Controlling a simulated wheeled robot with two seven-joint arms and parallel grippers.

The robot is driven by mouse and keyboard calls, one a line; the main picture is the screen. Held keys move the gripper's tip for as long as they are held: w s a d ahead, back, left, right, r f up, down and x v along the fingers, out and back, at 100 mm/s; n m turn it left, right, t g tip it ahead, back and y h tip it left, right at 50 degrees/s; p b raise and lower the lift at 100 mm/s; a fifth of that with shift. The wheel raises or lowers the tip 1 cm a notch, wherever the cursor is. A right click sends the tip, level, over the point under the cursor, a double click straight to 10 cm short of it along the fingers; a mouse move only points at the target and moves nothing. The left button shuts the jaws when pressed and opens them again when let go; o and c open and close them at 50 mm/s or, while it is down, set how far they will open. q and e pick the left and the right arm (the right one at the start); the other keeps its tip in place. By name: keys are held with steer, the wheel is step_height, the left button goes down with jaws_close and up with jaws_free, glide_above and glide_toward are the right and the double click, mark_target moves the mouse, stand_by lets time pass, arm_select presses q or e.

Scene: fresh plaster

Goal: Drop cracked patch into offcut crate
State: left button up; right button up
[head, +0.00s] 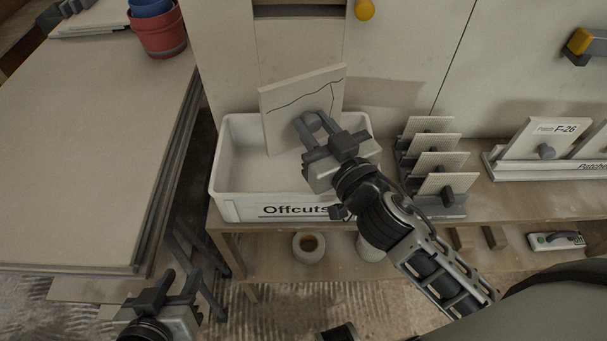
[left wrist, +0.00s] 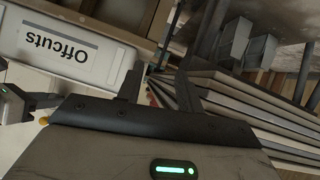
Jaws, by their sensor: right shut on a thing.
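The cracked patch (head: 297,102), a pale square board with a dark crack line across it, is upright and slightly tilted over the white offcut crate (head: 228,172). My right gripper (head: 309,122) is shut on it, at a grey knob-like part on its face. The patch's lower edge overlaps the crate opening; I cannot tell whether it touches the crate. The crate, labelled "Offcuts", also shows in the left wrist view (left wrist: 108,62). My left gripper (head: 172,284) is open and empty, low at the front left; its fingers show in the left wrist view (left wrist: 160,88).
A stack of boards (head: 90,150) fills the left, with a red bucket (head: 160,35) on it. Right of the crate stand a rack of small panels (head: 432,165) and a holder with patch F-26 (head: 530,138).

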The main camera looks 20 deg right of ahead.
step_height(320, 180, down, 2)
steer(key=shift+f+b, duration=0.2)
steer(key=shift+b, duration=0.55)
steer(key=o, duration=0.9)
arm_select(q)
steer(key=shift+w+f, duration=0.1)
steer(key=shift+f, duration=0.1)
arm_select(e)
steer(key=shift+o, duration=0.4)
arm_select(q)
steer(key=shift+f, duration=0.1)
arm_select(e)
steer(key=shift+s, duration=0.1)
